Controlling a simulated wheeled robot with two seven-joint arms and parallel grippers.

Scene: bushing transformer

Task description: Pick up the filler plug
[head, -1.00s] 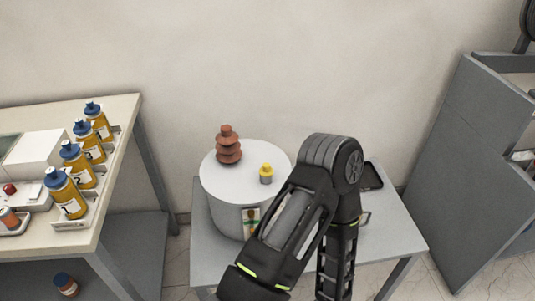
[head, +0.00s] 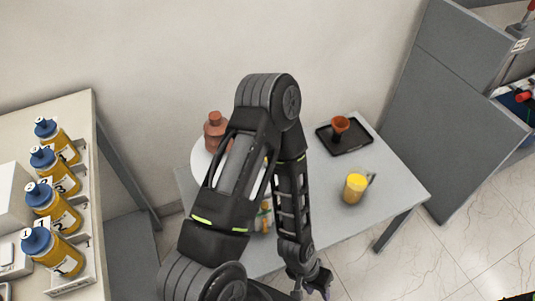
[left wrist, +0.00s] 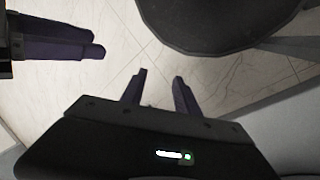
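The white-topped round transformer (head: 202,163) stands on the grey table, with a brown ribbed bushing (head: 215,130) on its lid. The yellow-topped filler plug on the lid is almost wholly hidden behind my left arm in the head view. My left gripper (head: 319,284) hangs low at the front of the table, well apart from the lid. In the left wrist view its two fingers (left wrist: 160,88) are apart with nothing between them, over the floor. Dark purple fingers, seemingly my right gripper's (left wrist: 75,42), show at the upper left there; their opening is unclear.
A yellow mug (head: 355,188) and a black tray (head: 344,139) with an orange-brown cup (head: 340,125) are on the table's right part. A bench with several blue-capped bottles (head: 55,250) is on the left. A grey cabinet (head: 425,100) stands on the right.

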